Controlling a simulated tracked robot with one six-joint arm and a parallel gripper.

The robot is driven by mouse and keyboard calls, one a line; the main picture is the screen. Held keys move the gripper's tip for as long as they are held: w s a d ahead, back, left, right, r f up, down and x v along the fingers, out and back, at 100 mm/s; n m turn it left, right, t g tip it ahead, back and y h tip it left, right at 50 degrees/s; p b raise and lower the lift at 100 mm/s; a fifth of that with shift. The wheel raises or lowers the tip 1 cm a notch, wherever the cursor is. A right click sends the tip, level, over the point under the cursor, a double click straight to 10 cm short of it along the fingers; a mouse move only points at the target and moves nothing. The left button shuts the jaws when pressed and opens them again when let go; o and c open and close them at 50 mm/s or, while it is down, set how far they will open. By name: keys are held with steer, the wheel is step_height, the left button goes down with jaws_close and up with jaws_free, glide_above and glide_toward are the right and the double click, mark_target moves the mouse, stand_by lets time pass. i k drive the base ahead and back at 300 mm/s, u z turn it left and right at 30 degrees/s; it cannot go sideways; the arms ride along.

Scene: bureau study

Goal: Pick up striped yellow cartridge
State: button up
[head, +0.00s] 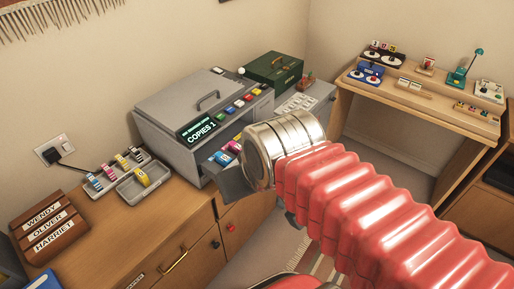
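Several small cartridges stand in a row in a grey rack (98,188) on the wooden cabinet at the left: one blue-striped (95,182), one pink-striped (108,171), one yellowish with dark marks (121,161), and a dark one at the back. A yellow cartridge (142,176) lies alone in a grey tray (146,184) in front of the rack; its stripes are too small to make out surely. My gripper (234,184) shows only as a dark grey piece beyond the silver cuff of my red arm. It is right of the tray, apart from it; its fingers cannot be made out.
A grey copier (205,105) reading "COPIES 1" stands right of the rack, with coloured cartridges in its lower front. Name blocks (48,230) lie at the left. A black plug and cable (53,157) are on the wall. A green box (275,70) and a desk (420,100) stand further right.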

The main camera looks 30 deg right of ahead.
mark_target(123, 163)
steer(key=k, duration=1.35)
steer(key=u, duration=0.25)
steer(key=i, duration=1.15)
steer(key=u, duration=0.55)
steer(key=i, duration=0.6)
steer(key=u, duration=0.05)
